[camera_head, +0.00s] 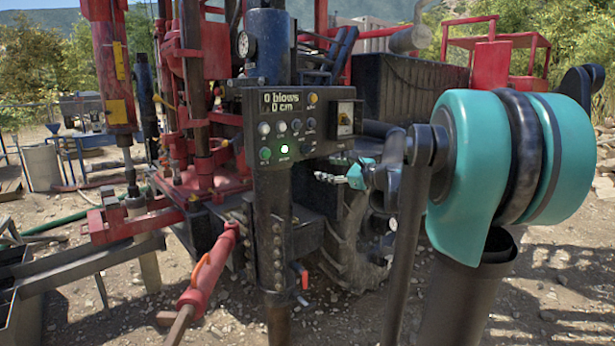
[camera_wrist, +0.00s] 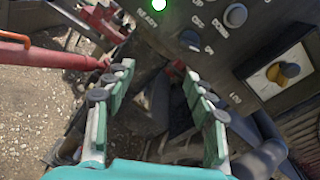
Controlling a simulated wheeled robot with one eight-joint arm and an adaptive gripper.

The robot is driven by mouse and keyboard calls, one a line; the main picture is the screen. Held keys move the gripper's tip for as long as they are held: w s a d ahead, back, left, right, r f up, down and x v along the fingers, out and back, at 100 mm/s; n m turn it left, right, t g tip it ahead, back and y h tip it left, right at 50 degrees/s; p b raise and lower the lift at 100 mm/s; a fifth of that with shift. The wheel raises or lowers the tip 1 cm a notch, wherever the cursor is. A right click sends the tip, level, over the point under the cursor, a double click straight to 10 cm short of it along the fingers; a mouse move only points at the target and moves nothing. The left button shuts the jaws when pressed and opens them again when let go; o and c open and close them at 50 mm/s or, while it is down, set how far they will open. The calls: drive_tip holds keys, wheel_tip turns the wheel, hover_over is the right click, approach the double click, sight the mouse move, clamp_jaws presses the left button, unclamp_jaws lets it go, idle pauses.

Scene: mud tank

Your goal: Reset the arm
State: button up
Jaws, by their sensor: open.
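My gripper (camera_wrist: 158,105) is open and empty in the wrist view, its two teal fingers spread apart below the control panel. In the head view my gripper (camera_head: 338,179) shows small, just right of and below the dark control panel (camera_head: 295,125). The panel also fills the top right of the wrist view (camera_wrist: 225,55), with a lit green light at its top. My teal and black arm (camera_head: 480,160) takes up the right side of the head view. I see no object between the fingers.
The panel's display (camera_head: 282,103) reads "0 blows 0 cm". A red drilling rig (camera_head: 205,150) stands left of the panel, with a red cylinder (camera_head: 210,270) slanting low in front. A large tyre (camera_head: 350,245) is behind. Gravel ground is open at the lower right.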

drive_tip(key=s+a+f+n+g+h, duration=0.2)
drive_tip(key=s+f+n+g, duration=0.1)
drive_tip(key=s+f+n, duration=0.55)
drive_tip(key=s+a+f+n+g+h, duration=0.25)
drive_tip(key=s+f+n, duration=0.25)
drive_tip(key=s+f, duration=0.65)
drive_tip(key=s+d+f+n+g+h, duration=0.2)
drive_tip(key=s+d+f+n+h, duration=0.1)
drive_tip(key=s+f, duration=0.3)
drive_tip(key=s+d+f+n+g+h, duration=0.1)
drive_tip(key=s+d+f+n+h, duration=0.2)
drive_tip(key=s+d+f+n, duration=0.3)
wheel_tip(320, 180, down, 4)
drive_tip(key=shift+s+f+g, duration=0.25)
drive_tip(key=shift+s+g, duration=0.05)
drive_tip(key=shift+g, duration=0.05)
drive_tip(key=shift+c, duration=0.5)
